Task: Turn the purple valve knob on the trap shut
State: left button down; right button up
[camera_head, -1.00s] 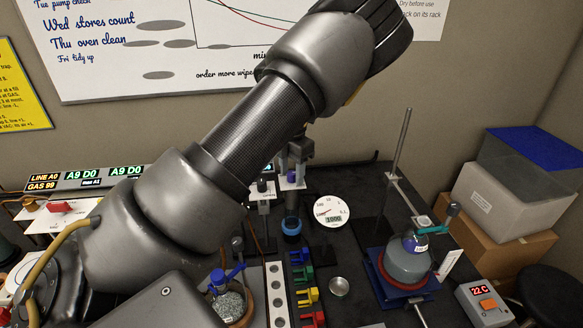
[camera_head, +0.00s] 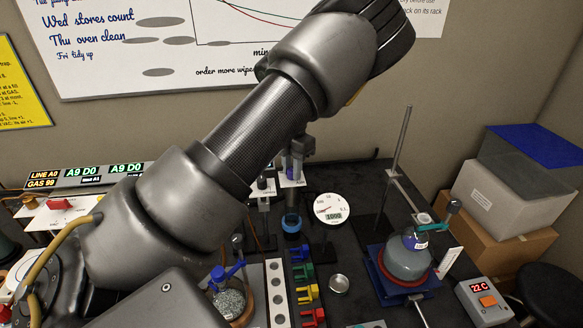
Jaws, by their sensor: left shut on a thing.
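The purple valve knob (camera_head: 290,173) shows as a small patch at the top of the trap (camera_head: 292,200), behind my left forearm. My left gripper (camera_head: 293,163) reaches down from behind the arm and is shut on the knob, its fingers pointing down. The fingers and the arm hide most of the knob, so its angle cannot be read. My right gripper is out of view.
Coloured clips (camera_head: 303,275) and a small metal dish (camera_head: 339,284) lie in front. A flask (camera_head: 407,262) on a blue stand and a tall rod are at right.

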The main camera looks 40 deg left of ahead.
pick_arm(q)
jog(key=n, duration=0.8)
jog(key=shift+n, duration=0.3)
jog(key=n, duration=0.4)
jog(key=shift+n, duration=2.1)
jog(key=c, duration=1.2)
grip_release()
jog(key=shift+r, duration=0.1)
